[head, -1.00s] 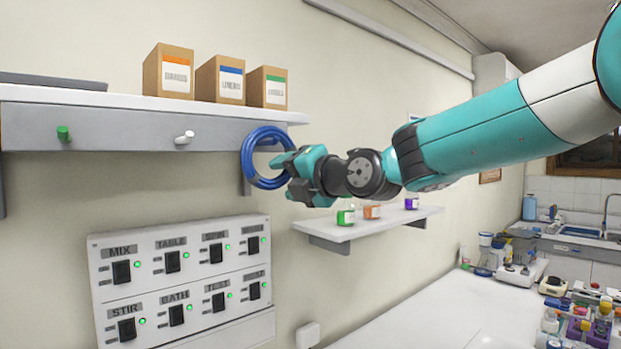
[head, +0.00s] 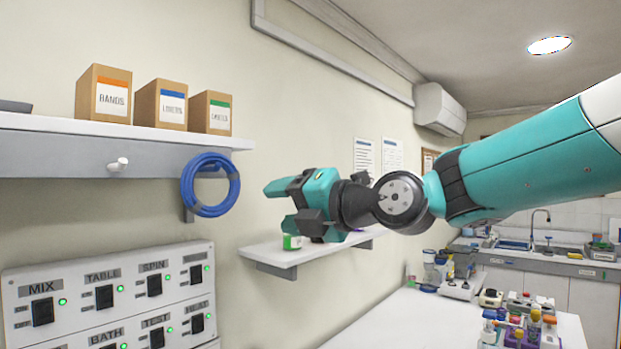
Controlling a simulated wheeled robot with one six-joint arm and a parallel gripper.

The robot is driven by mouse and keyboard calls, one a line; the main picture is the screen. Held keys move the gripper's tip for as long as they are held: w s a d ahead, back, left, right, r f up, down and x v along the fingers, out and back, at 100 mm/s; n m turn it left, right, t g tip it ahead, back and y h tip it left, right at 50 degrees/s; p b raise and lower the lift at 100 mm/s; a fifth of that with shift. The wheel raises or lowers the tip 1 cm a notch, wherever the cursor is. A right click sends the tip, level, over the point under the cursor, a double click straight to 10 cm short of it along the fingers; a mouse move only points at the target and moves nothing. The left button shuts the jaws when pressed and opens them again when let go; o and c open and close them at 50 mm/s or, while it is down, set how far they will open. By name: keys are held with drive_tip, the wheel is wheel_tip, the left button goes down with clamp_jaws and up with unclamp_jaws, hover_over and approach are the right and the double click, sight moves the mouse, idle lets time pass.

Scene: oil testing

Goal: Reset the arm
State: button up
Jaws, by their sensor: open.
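My gripper (head: 272,204) is in the middle of the head view, in front of the small wall shelf, with its fingers pointing left. It is open and nothing shows between its fingers. My teal and white arm reaches in from the right. A coiled blue hose (head: 234,187) hangs at the right end of the upper shelf, left of the gripper and apart from it.
The upper shelf (head: 60,124) holds several cardboard boxes (head: 160,104). A switch panel (head: 128,292) is at lower left. The small shelf (head: 262,250) bears a green-labelled jar (head: 291,242). Lab items crowd the white counter (head: 405,318) at right.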

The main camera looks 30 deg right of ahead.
drive_tip(key=shift+p+v, duration=1.8)
drive_tip(key=shift+v, duration=0.45)
drive_tip(key=s+a+f+m+g+b, duration=0.35)
drive_tip(key=a+f+m+g, duration=0.2)
drive_tip(key=f, duration=0.35)
drive_tip(key=s+a+f+m+g+b, duration=0.2)
drive_tip(key=s+a+f+m+g, duration=0.3)
drive_tip(key=f, duration=0.3)
drive_tip(key=s+f+m+g+h+b, duration=0.3)
drive_tip(key=s+f+m+g, duration=0.2)
drive_tip(key=s+f+m, duration=0.4)
drive_tip(key=f+m, duration=0.1)
drive_tip(key=m, duration=0.1)
drive_tip(key=shift+a+f+m+b, duration=0.3)
drive_tip(key=shift+a+f+m, duration=0.05)
drive_tip(key=shift+a+f, duration=0.05)
